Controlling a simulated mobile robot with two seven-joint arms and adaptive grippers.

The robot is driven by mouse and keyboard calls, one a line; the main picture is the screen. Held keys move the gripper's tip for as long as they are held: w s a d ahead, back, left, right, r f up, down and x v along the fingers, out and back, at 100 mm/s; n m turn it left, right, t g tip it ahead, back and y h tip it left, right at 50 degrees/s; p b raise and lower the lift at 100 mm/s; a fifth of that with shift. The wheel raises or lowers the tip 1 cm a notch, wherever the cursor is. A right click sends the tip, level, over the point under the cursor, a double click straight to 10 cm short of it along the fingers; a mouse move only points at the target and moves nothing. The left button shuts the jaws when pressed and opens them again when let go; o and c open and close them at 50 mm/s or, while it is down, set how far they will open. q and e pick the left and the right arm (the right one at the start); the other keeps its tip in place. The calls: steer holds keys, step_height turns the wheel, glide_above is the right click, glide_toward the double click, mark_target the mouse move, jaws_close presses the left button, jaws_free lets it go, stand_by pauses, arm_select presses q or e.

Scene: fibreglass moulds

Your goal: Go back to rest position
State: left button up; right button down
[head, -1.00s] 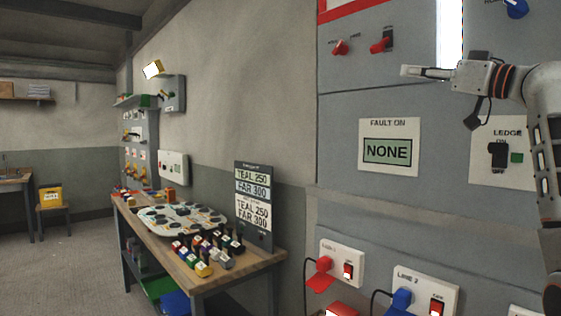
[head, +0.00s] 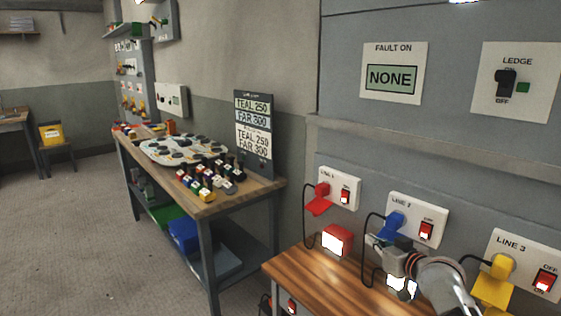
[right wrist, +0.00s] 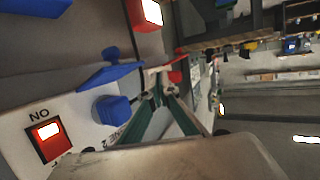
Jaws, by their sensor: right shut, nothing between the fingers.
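My right gripper (head: 378,242) is low at the right in the head view, in front of the LINE 2 socket plate (head: 418,214) and above the wooden bench. Its fingers are shut and empty. In the right wrist view the gripper (right wrist: 158,98) points past the blue plug (right wrist: 112,110) and the LINE 2 plate. I cannot tell whether it touches the plate or its cable. My left gripper is not in view.
The LINE 1 plate (head: 340,188) and LINE 3 plate (head: 524,262) flank LINE 2. A workbench (head: 215,208) with several small parts stands left. The floor (head: 70,240) at left is clear.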

steer(key=s+a+f+g+h, duration=0.1)
steer(key=s+a+f+g, duration=0.15)
steer(key=s+f, duration=1.8)
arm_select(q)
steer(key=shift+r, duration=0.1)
arm_select(e)
steer(key=s+a+f, duration=0.1)
steer(key=s+f, duration=0.2)
steer(key=s, duration=0.3)
steer(key=s+a+f, duration=0.2)
steer(key=s, duration=0.5)
steer(key=s+a+f+n, duration=0.1)
steer(key=s+f, duration=0.2)
steer(key=s, duration=0.4)
steer(key=shift+a+f+g, duration=0.15)
steer(key=shift+f+g, duration=0.2)
steer(key=shift+g, duration=0.1)
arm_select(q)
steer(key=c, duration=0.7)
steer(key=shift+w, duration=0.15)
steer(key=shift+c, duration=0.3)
arm_select(e)
steer(key=shift+a, duration=0.1)
